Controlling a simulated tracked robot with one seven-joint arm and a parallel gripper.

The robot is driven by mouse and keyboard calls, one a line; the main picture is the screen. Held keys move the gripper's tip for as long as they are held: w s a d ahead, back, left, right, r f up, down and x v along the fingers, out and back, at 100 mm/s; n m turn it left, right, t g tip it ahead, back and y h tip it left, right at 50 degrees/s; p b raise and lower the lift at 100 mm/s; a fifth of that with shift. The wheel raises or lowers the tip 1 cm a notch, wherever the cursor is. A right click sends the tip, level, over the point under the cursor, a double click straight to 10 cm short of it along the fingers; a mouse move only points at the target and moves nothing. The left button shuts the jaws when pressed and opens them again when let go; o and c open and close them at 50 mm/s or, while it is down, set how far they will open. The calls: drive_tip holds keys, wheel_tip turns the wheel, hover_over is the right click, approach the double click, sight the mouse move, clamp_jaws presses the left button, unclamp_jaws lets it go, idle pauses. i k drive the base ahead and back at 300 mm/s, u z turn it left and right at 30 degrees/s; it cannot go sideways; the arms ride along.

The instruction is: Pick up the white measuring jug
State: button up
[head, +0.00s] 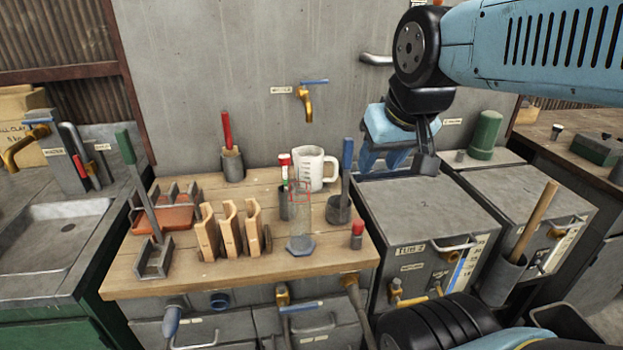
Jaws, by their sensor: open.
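The white measuring jug (318,168) stands upright towards the back of the wooden bench top, near the grey wall. It has dark graduation marks and a handle on its right side. A red-capped tube and a clear cylinder stand in front of it and hide part of its left and lower side. My gripper (402,160) is to the right of the jug, above the grey cabinet top and apart from the jug. Its jaws are open and seem empty.
A clear measuring cylinder (301,222) with a blue base stands before the jug. A blue-handled tool (347,165) in a grey holder is close on the right. Wooden racks (231,230) stand front left. A brass tap (304,100) juts from the wall above.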

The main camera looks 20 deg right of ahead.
sight(309, 160)
drive_tip(key=u, duration=0.85)
drive_tip(key=k, duration=0.75)
drive_tip(key=z, duration=0.65)
drive_tip(key=i, duration=1)
